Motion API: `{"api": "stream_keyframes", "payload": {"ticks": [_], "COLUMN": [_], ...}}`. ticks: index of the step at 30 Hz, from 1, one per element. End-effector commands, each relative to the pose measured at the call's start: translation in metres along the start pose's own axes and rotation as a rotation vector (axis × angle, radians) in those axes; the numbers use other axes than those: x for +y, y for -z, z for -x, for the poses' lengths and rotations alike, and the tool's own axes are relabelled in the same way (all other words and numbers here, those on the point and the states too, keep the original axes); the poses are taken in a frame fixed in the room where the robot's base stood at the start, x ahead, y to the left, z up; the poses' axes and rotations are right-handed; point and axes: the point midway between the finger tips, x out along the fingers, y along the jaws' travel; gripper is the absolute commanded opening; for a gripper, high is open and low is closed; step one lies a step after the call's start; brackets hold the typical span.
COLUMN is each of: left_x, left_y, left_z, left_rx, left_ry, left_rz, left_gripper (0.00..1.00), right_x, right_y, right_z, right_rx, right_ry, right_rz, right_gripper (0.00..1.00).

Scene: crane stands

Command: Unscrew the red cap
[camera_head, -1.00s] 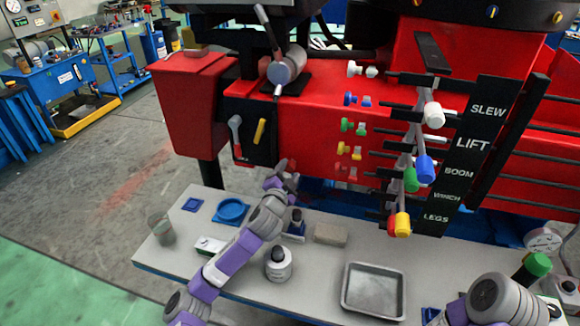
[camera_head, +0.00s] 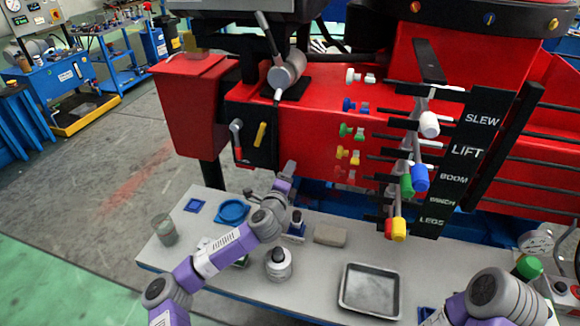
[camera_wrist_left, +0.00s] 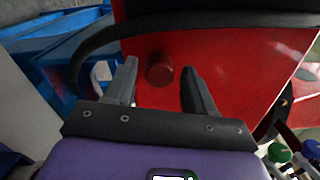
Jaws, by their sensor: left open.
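A round red cap (camera_wrist_left: 159,72) sticks out from a red panel (camera_wrist_left: 225,60) in the left wrist view. It lies ahead of my left gripper, between the two dark fingers, which are apart and do not appear to touch it. In the head view a pair of small red fittings (camera_head: 345,176) sits lowest in a column of coloured fittings on the red crane body; I cannot tell for certain that the cap is one of them. My left gripper (camera_head: 290,168) is open and empty, left of these fittings. My right gripper is out of view; only its arm shows.
Levers with coloured knobs (camera_head: 420,178) stand right of the fittings. A black hose (camera_wrist_left: 100,40) crosses the wrist view.

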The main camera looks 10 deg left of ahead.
Motion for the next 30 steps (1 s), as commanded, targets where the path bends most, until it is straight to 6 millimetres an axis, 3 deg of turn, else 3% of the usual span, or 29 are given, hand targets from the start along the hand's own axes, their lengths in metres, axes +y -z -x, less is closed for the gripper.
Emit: {"api": "stream_keyframes", "payload": {"ticks": [6, 11, 30], "left_x": [-0.002, -0.001, -0.002], "left_y": [-0.001, 0.000, 0.001], "left_z": [0.000, 0.000, 0.000], "left_rx": [-0.001, 0.000, -0.001], "left_ry": [0.000, 0.000, 0.000], "left_rz": [-0.332, -0.469, -1.324], "left_gripper": [0.54, 0.54, 0.54], "right_x": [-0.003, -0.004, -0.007], "right_y": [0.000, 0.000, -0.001], "right_z": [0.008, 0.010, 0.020], "right_rx": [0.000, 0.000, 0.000], "right_ry": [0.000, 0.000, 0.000], "right_rz": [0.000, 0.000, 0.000], "right_gripper": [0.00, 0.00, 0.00]}}
